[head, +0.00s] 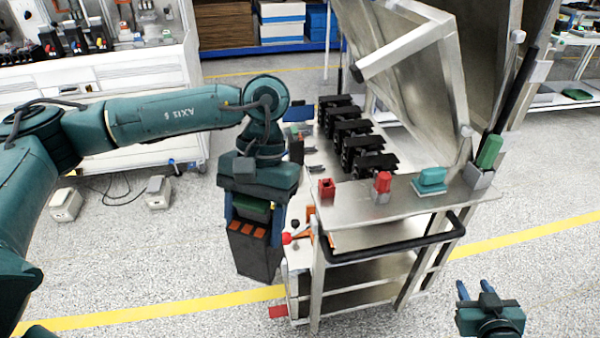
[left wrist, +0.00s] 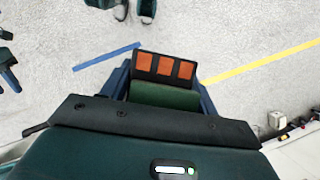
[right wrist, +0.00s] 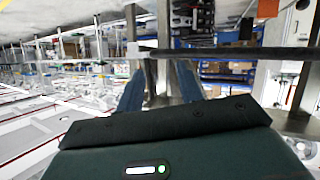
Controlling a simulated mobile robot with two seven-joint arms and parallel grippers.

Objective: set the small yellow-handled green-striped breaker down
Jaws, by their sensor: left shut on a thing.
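My left gripper (head: 254,222) is shut on a dark breaker (head: 252,256), which hangs below its blue fingers. The breaker has a green band and three orange patches; I see no clear yellow on it. It is in the air just left of the metal cart (head: 350,212), beside the cart's front left corner. In the left wrist view the breaker (left wrist: 165,67) sits between the two blue fingers, with floor behind it. My right gripper (head: 476,288) is open and empty, low at the front right, apart from the cart. Its spread fingers (right wrist: 160,88) show in the right wrist view.
Several black breakers (head: 352,140) stand in a row on the cart top. A red block (head: 327,189), a red-topped piece (head: 383,183) and a teal piece (head: 430,180) lie near the front edge, by the black handle bar (head: 400,245). A tilted metal panel (head: 425,85) rises behind.

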